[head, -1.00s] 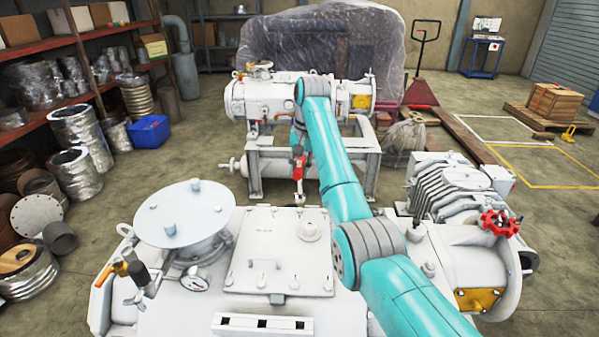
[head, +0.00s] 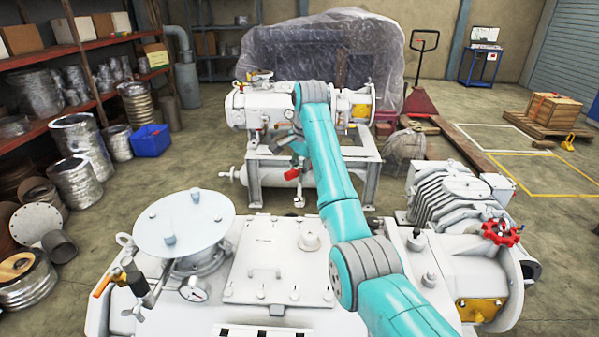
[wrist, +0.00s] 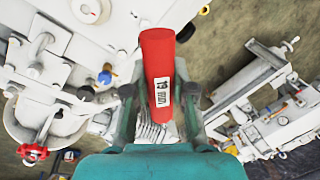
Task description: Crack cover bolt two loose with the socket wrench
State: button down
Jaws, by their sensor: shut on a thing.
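My gripper (wrist: 160,104) is shut on the red handle (wrist: 158,68) of a tool, seen large in the wrist view with a label that seems to read 19. I take it for the socket wrench; its socket end is not clear. In the head view my gripper (head: 284,150) hangs beyond the near machine, with the red handle (head: 291,174) just below it, in front of the far pump. The square cover plate (head: 262,272) with several bolts lies on the near machine, well apart from the wrench. I cannot tell which is bolt two.
A ribbed pump with a red handwheel (head: 500,232) is at right. The far pump on its frame (head: 312,170) stands behind. Open floor lies between the shelves and the machines.

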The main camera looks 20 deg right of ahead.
aim_at(298, 198)
jog(key=shift+f, duration=0.15)
jog(key=shift+f, duration=2.65)
jog(key=shift+f, duration=0.7)
jog(key=shift+n, duration=0.3)
jog(key=shift+r+n, duration=0.1)
jog(key=shift+n, duration=1)
jog(key=shift+r, duration=2.5)
